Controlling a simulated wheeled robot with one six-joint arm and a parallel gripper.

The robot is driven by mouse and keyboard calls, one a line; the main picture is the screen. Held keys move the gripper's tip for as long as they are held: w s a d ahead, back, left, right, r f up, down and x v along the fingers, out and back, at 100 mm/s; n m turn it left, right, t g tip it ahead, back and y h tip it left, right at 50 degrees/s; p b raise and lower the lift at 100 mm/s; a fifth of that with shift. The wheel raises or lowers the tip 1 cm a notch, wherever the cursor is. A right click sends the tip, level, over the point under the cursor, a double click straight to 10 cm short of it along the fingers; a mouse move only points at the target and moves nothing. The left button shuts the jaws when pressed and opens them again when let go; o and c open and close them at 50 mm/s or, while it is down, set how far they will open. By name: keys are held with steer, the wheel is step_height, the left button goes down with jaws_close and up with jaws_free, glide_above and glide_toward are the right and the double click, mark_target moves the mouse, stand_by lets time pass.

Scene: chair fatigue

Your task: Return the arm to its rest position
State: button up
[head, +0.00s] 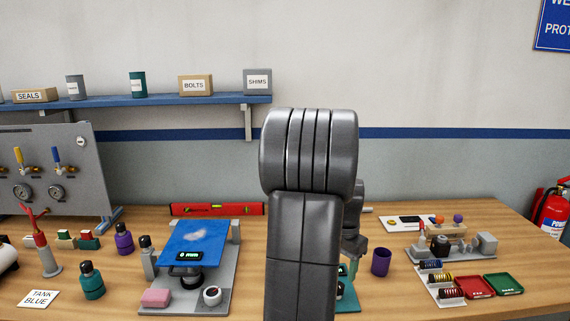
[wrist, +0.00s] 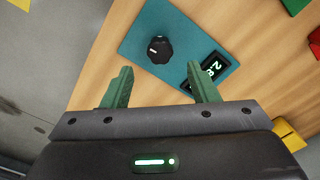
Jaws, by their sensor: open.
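My gripper shows in the wrist view (wrist: 160,85) with its two green fingers spread apart and nothing between them. Just beyond the fingertips lies a teal panel (wrist: 150,30) with a black knob (wrist: 160,50) and a small display (wrist: 208,68); the fingers appear apart from the knob. In the head view my raised arm fills the centre and hides most of the gripper and the teal panel (head: 346,298), of which only a part shows.
The wooden bench (head: 130,290) holds a grey fixture with a blue plate (head: 197,240) left of my arm. A purple cup (head: 381,262) stands close on the right. Farther right are a spring rack (head: 437,280) and red tray (head: 470,287). A shelf (head: 130,101) hangs behind.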

step_height(320, 180, down, 6)
steer(key=shift+r, duration=0.2)
steer(key=shift+f, duration=0.15)
steer(key=n+p, duration=0.1)
steer(key=n, duration=0.4)
steer(key=shift+a+n, duration=0.1)
steer(key=shift+n, duration=0.3)
step_height(320, 180, up, 14)
steer(key=s, duration=0.2)
steer(key=shift+a, duration=0.15)
